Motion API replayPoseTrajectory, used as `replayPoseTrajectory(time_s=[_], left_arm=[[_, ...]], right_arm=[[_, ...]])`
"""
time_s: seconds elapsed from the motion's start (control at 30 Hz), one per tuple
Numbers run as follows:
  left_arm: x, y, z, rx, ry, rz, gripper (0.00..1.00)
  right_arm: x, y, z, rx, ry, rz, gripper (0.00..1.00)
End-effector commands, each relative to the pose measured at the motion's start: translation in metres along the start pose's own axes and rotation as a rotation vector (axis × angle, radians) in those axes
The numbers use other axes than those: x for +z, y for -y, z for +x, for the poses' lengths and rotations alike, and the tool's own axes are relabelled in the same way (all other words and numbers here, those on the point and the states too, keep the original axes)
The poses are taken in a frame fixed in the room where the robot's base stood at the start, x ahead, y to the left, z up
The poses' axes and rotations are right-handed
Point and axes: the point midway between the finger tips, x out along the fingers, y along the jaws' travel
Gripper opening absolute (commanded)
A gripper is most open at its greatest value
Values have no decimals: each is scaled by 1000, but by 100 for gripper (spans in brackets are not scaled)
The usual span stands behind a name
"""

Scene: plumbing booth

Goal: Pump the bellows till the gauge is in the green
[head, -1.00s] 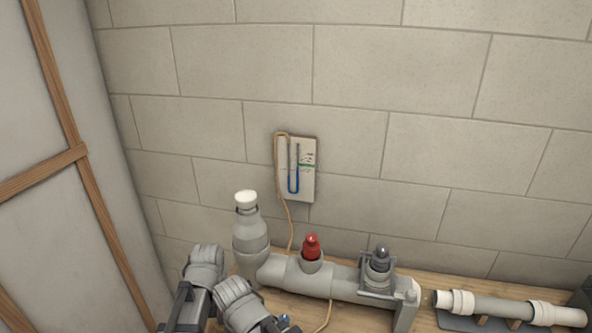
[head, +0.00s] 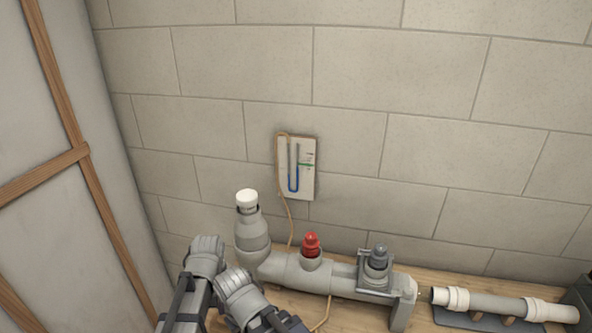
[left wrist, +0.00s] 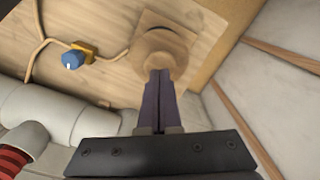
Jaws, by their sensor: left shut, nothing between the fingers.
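The gauge (head: 307,185) is a pale panel on the block wall with a U-shaped tube. Blue liquid stands low in the tube, below the green mark on the right side. In the left wrist view, a round wooden piece on a square wooden plate (left wrist: 150,20), seemingly the bellows, lies at the fingertips. My left gripper (left wrist: 160,76) is shut and empty, its tips at the round piece's near edge; I cannot tell if they touch. In the head view its fingers are not clearly visible, and the bellows is hidden.
A grey pipe (head: 340,281) with a white-capped bottle-shaped riser (head: 252,245), red fitting (head: 311,246) and grey valve (head: 377,264) runs along the bench. A blue knob (left wrist: 72,60) sits beside tan tubing. A loose pipe (head: 500,304) lies right. The left wall panel is close.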

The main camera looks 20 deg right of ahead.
Motion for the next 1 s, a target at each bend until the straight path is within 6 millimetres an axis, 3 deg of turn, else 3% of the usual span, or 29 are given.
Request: replayPoseTrajectory(time_s=[0.87, 1.0], left_arm=[[0, 0, 41, 0, 0, 0, 0], [0, 0, 36, 0, 0, 0, 0]], right_arm=[[-2, 4, 41, 0, 0, 0, 50], [-2, 4, 36, 0, 0, 0, 50]])
